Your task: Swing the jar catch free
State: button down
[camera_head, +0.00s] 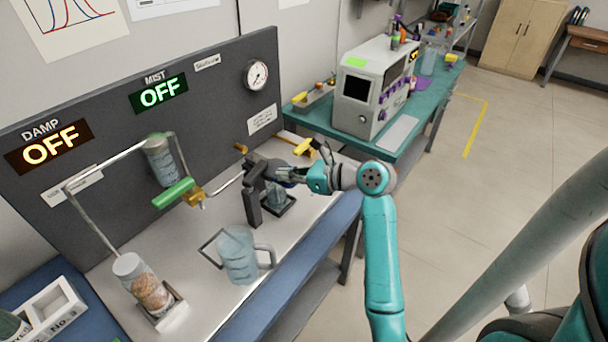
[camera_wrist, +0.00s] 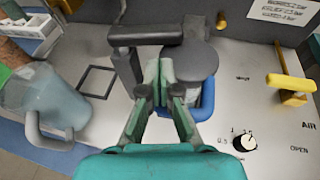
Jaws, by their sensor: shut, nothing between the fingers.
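A jar (camera_head: 275,196) stands on the steel bench beside a dark bracket (camera_head: 252,205), partly hidden by my gripper. In the wrist view its round grey lid (camera_wrist: 203,62) shows, next to the bracket's dark arm (camera_wrist: 140,34). A blue curved bar, which looks like the jar catch (camera_wrist: 208,102), runs along the jar's near right side. My gripper (camera_head: 298,178) reaches in from the right in the head view. In the wrist view my gripper (camera_wrist: 164,68) is shut and empty, its fingertips at the lid's near left edge. I cannot tell whether they touch it.
A pitcher of pale liquid (camera_head: 238,262) stands left of the bracket. A yellow lever (camera_wrist: 290,83) and a black dial (camera_wrist: 244,141) lie to the right in the wrist view. A granule jar (camera_head: 143,285) and green-handled valve (camera_head: 173,193) are further left. The panel reads DAMP OFF, MIST OFF.

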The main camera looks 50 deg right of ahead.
aim_at(264, 163)
jog(key=shift+w+a, duration=0.25)
jog(key=shift+w, duration=0.6)
jog(key=shift+w+a, duration=0.2)
jog(key=shift+w, duration=0.65)
jog(key=shift+w+d+n+y, duration=0.15)
jog(key=shift+w+n+y, duration=0.25)
jog(key=shift+n+y, duration=0.35)
jog(key=shift+w+d+r+n+g+y, duration=0.15)
jog(key=shift+w+n+g+y, duration=0.3)
jog(key=shift+n+g+y, duration=0.3)
jog(key=shift+w+y, duration=0.25)
jog(key=shift+y, duration=0.25)
jog(key=shift+w, duration=1.05)
jog(key=shift+w+a, duration=0.3)
jog(key=shift+w, duration=0.2)
jog(key=shift+w+a, duration=0.25)
jog(key=shift+w, duration=0.35)
jog(key=shift+d, duration=0.1)
